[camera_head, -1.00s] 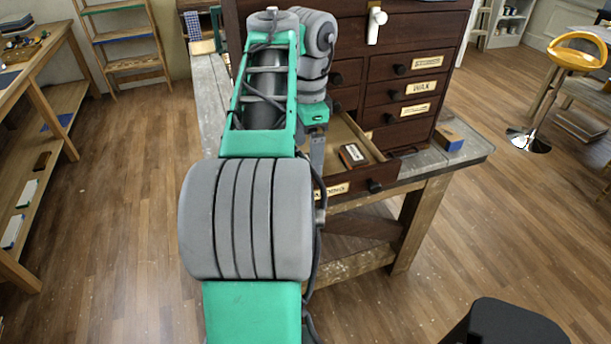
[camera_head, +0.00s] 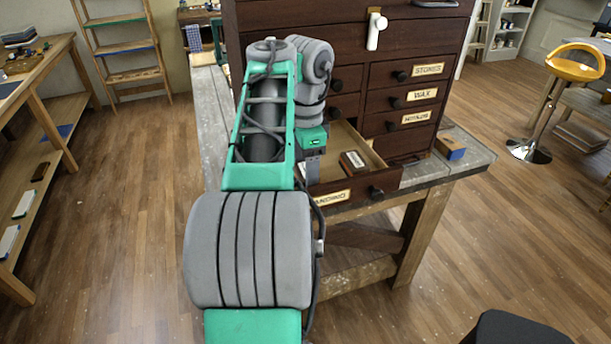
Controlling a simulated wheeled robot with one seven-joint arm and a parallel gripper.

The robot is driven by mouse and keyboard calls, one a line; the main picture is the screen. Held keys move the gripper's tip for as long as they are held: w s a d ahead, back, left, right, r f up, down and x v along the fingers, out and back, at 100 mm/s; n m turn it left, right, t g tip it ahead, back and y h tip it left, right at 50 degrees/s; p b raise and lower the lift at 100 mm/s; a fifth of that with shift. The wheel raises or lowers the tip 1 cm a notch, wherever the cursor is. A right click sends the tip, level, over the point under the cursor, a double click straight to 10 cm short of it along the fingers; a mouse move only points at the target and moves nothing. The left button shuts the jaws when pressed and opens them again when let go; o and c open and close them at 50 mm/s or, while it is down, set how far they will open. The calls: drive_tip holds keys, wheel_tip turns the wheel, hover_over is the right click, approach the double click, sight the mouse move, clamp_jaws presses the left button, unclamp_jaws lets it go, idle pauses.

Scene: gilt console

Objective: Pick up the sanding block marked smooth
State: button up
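A small dark block with a white label (camera_head: 353,161) lies in the open drawer (camera_head: 375,150), near its right side. The lettering on the label is too small to read. The drawer front (camera_head: 350,193) carries a plate that seems to read "SANDING", partly covered by my arm. My gripper (camera_head: 312,172) points down at the left part of this drawer, left of the labelled block and apart from it. Its fingers are mostly hidden, so I cannot tell whether it is open or shut. The left part of the drawer is hidden behind my arm.
The dark wooden cabinet (camera_head: 345,45) stands on a worn workbench (camera_head: 470,160). Its closed drawers carry plates, including "STONES" and "WAX". A blue and tan block (camera_head: 450,147) lies on the bench to the right. A yellow stool (camera_head: 575,62) stands farther right on open floor.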

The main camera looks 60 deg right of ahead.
drive_tip(key=c, duration=0.5)
drive_tip(key=shift+r+p, duration=0.3)
drive_tip(key=shift+r, duration=0.2)
drive_tip(key=r+p, duration=0.2)
drive_tip(key=r, duration=0.1)
drive_tip(key=shift+s+r, duration=0.2)
drive_tip(key=shift+r, duration=0.1)
drive_tip(key=s+a+r+p, duration=0.1)
drive_tip(key=s+r+p, duration=0.1)
drive_tip(key=s, duration=0.2)
drive_tip(key=s+r+p, duration=0.2)
drive_tip(key=s+r, duration=0.1)
drive_tip(key=s, duration=0.2)
drive_tip(key=s+a+r+p, duration=0.1)
drive_tip(key=s+r+p, duration=0.1)
drive_tip(key=s+r, duration=0.1)
drive_tip(key=shift+s+a+r, duration=0.2)
drive_tip(key=shift+s+a, duration=0.1)
drive_tip(key=shift+s, duration=0.4)
